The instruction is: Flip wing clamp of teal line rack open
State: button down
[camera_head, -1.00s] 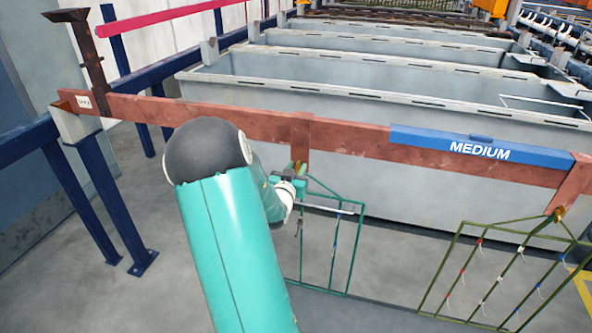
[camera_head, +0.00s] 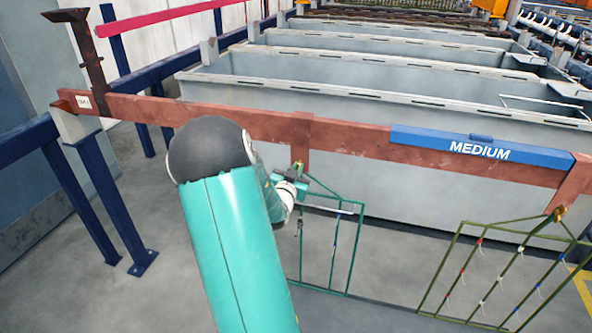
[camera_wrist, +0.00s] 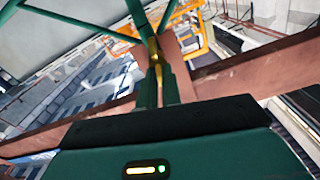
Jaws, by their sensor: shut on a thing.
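The teal line rack (camera_head: 334,250) hangs from the copper-brown bar at the centre of the head view, a thin wire frame with a few crossbars. Its brass-coloured wing clamp (camera_wrist: 155,52) shows in the wrist view, at the bar's hanging bracket. My gripper (camera_wrist: 157,78) is shut on the wing clamp, with a finger on each side of it. In the head view my gripper (camera_head: 300,182) is at the rack's top, partly hidden by my arm. The clamp's exact angle is hard to tell.
The copper-brown bar (camera_head: 225,119) runs across in front of several grey tanks (camera_head: 400,102). A blue MEDIUM sign (camera_head: 480,145) sits on it. An olive-green rack (camera_head: 497,272) hangs to the right. A blue support stand (camera_head: 95,185) is at left. The floor below is clear.

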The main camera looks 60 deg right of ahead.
jog(key=shift+s+d+f+m, duration=0.1)
jog(key=shift+s+f+m, duration=0.15)
jog(key=shift+m, duration=2.35)
jog(key=shift+s+a+f+m, duration=0.1)
jog(key=shift+s+f+m, duration=0.1)
jog(key=shift+m, duration=2.4)
jog(key=shift+s+d+f+m, duration=0.15)
jog(key=shift+f+m, duration=0.1)
jog(key=shift+m, duration=2.35)
jog(key=c, duration=1.6)
grip_release()
jog(key=a, duration=0.4)
jog(key=s+a, duration=0.1)
jog(key=a, duration=0.4)
jog(key=s+a, duration=0.1)
jog(key=a, duration=0.3)
jog(key=shift+a, duration=0.4)
